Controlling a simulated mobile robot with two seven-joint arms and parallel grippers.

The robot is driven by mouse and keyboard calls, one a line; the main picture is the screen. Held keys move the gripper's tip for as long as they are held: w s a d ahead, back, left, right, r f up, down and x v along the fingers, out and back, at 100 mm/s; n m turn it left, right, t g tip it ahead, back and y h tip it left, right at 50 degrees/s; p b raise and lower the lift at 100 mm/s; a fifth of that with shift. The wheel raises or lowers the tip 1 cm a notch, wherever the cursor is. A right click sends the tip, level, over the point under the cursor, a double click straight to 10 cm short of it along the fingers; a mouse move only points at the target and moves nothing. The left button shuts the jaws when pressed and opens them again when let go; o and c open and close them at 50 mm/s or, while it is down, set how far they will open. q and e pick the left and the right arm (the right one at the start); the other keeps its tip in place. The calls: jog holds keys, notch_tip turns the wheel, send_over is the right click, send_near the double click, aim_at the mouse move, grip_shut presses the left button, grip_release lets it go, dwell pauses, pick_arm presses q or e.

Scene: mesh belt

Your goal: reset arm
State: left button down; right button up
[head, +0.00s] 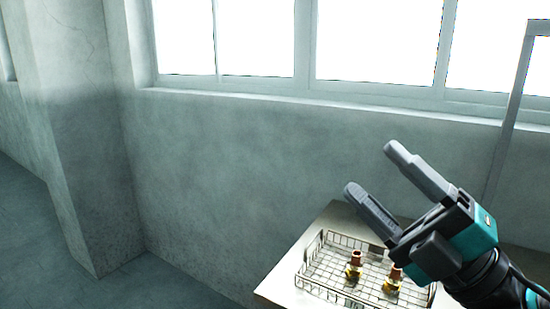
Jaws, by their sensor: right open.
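My right gripper (372,180) is in the right part of the head view, raised above a metal table. Its two grey fingers point up and to the left and stand apart, with nothing between them. The arm comes in from the lower right corner and covers part of the table behind it. My left gripper is not in the head view.
A wire mesh basket (312,268) sits on the metal table (277,285) at the lower right. Two brass-coloured parts stand in it, one on the left (354,268) and one on the right (393,281). A concrete wall and windows lie behind; a grey post stands at right.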

jog(key=w+d+f+m+t+h, duration=0.1)
jog(key=w+d+f+m+h, duration=0.1)
jog(key=d+f+m+h, duration=0.6)
jog(key=w+d+f+m+t+h, duration=0.1)
jog(key=w+d+f+m+h, duration=0.15)
jog(key=f+m+h, duration=1)
jog(key=s+a+f+m+g+y, duration=0.15)
jog(key=s+f+m+g, duration=0.45)
jog(key=s+f+g, duration=1)
jog(key=w+a+f+t+b, duration=0.1)
jog(key=f+t+b, duration=0.1)
jog(key=f+t, duration=0.3)
jog(key=w+a+f+t+y+b, duration=0.1)
jog(key=f+t, duration=0.4)
jog(key=f, duration=0.6)
jog(key=shift+w+a+f+n+b, duration=0.15)
jog(key=shift+w+a+n+b, duration=0.3)
jog(key=shift+w+a+b, duration=0.45)
jog(key=shift+s+d, duration=0.1)
jog(key=shift+d, duration=0.1)
